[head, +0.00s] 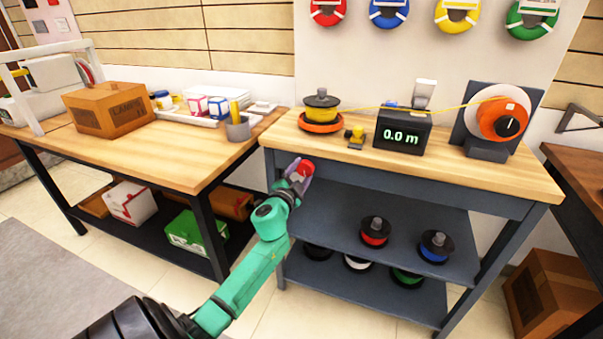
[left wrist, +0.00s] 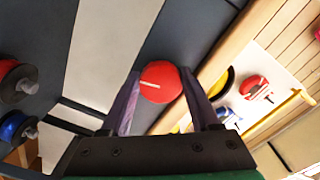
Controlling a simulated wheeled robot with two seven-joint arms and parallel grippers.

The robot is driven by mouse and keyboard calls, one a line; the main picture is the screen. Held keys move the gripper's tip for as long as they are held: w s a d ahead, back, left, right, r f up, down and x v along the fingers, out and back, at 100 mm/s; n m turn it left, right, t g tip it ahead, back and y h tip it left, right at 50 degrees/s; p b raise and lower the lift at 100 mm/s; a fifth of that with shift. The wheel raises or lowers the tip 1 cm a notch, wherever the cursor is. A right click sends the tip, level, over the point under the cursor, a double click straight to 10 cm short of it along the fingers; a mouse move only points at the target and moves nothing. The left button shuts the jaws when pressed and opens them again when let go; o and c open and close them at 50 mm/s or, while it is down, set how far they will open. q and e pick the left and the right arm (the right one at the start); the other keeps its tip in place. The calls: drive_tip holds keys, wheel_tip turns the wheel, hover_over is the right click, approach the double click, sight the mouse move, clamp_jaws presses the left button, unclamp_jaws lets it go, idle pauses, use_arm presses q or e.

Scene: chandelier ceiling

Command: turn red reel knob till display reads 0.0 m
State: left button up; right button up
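The red knob (head: 306,167) sits on the front left of the grey-framed bench. In the left wrist view the knob (left wrist: 161,82) is round with a short white mark, tilted in the picture. My left gripper (head: 298,176) is at the knob; its two fingers (left wrist: 160,92) lie along opposite sides and appear to touch it. The display (head: 400,137) on the bench reads 0.0 m. A yellow line runs from the yellow spool (head: 322,113) to the orange reel (head: 496,121) with a black hub. My right gripper is not in view.
The bench top (head: 349,171) has a small yellow fitting (head: 356,136) near the display. Several spools stand on the shelf (head: 327,207) below. A second table at left carries a cardboard box (head: 108,109) and a pencil cup (head: 238,129).

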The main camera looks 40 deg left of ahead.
use_arm(q)
drive_tip(key=o, duration=0.4)
drive_tip(key=shift+c, duration=0.2)
drive_tip(key=n, duration=0.2)
drive_tip(key=shift+n, duration=0.4)
drive_tip(key=n, duration=0.4)
drive_tip(key=shift+d+f, duration=0.1)
drive_tip(key=s+d+m, duration=0.2)
drive_tip(key=s+m, duration=0.5)
drive_tip(key=m, duration=0.6)
drive_tip(key=s+d+m, duration=0.3)
drive_tip(key=s+m, duration=0.4)
drive_tip(key=m, duration=0.6)
drive_tip(key=shift+r, duration=0.25)
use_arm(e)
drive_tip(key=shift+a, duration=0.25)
